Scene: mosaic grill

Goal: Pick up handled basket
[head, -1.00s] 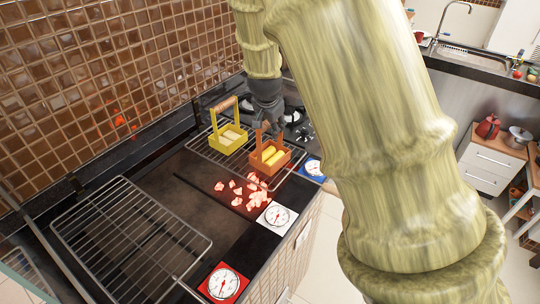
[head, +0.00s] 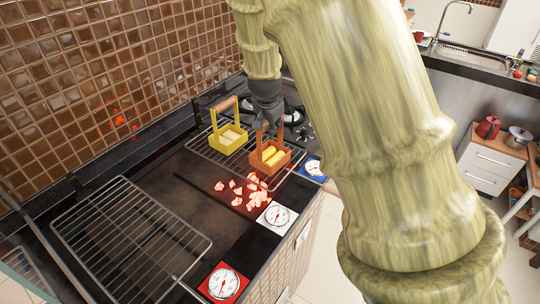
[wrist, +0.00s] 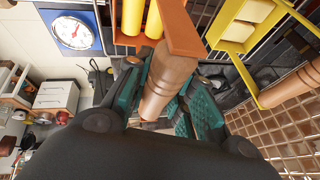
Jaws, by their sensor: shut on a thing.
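An orange handled basket (head: 270,161) with yellow pieces inside is at the right end of the far grill rack, by the counter edge. My gripper (head: 267,122) is above it. In the wrist view the gripper (wrist: 163,95) is shut on the basket's brown wooden handle (wrist: 168,65), with a finger on each side. The orange basket frame (wrist: 183,30) rises past the handle there. A yellow handled basket (head: 228,138) with pale pieces stands to the left on the same rack; it also shows in the wrist view (wrist: 240,28). I cannot tell whether the orange basket touches the rack.
Glowing coals (head: 248,190) lie in front of the baskets. An empty grill rack (head: 130,240) is at the near left. Dial gauges on white (head: 277,216), red (head: 223,283) and blue (head: 313,167) plates line the front edge. A tiled wall (head: 100,75) stands behind.

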